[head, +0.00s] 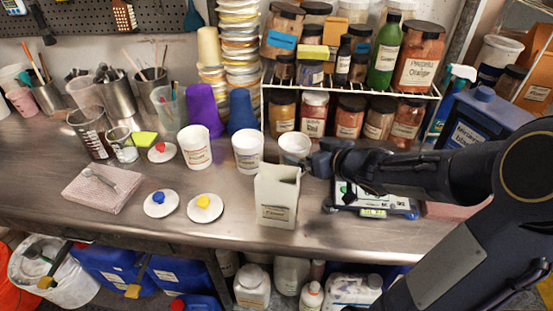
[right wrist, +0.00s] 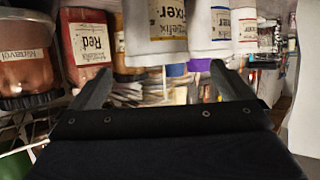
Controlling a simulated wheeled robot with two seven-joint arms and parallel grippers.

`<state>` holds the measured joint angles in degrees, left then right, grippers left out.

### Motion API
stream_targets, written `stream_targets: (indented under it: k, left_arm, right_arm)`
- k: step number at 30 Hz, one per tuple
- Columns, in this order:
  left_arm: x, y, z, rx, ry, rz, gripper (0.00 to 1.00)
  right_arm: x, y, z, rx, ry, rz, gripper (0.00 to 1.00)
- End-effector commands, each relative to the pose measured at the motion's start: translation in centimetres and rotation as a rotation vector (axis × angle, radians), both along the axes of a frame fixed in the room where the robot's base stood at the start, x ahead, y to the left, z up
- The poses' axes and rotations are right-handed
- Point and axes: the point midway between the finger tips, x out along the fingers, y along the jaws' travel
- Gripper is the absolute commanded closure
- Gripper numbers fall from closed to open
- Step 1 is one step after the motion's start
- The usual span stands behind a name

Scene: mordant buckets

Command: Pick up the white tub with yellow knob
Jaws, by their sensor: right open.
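A flat white lid with a yellow knob (head: 205,207) lies on the steel bench, off any tub. Three white tubs stand uncovered in a row: a left tub (head: 195,150), a middle tub (head: 248,155) and a right tub (head: 293,146), partly hidden by a white carton. In the right wrist view the nearest tub (right wrist: 165,45) has a yellow-brown label and stands ahead, between the finger directions; the tub behind it (right wrist: 208,35) has a blue label. My right gripper (head: 314,162) is open and empty, just right of the right tub. My left gripper is out of view.
The tall white carton (head: 278,200) stands close in front of the right tub. A wire shelf of jars (head: 350,93) is behind. Lids with a blue knob (head: 160,203) and a red knob (head: 162,151) lie left. A scale (head: 375,205) is under my right arm.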

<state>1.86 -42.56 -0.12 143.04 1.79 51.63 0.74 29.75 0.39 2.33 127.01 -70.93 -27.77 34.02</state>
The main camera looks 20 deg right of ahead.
Motion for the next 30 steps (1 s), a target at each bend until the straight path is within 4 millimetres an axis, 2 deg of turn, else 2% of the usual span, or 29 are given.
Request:
stream_targets:
  k: [15, 24, 30]
  left_arm:
    - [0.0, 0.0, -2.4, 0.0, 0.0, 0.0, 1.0]
    - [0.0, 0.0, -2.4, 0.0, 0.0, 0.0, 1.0]
    - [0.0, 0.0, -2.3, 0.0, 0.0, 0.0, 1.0]
  right_arm:
    - [6.2, 0.9, -2.4, -0.001, 0.0, 0.001, 0.0]
    - [6.6, 0.9, -2.3, -0.003, 0.0, -0.001, 0.0]
    - [6.6, 0.9, -2.3, -0.003, 0.0, -0.001, 0.26]
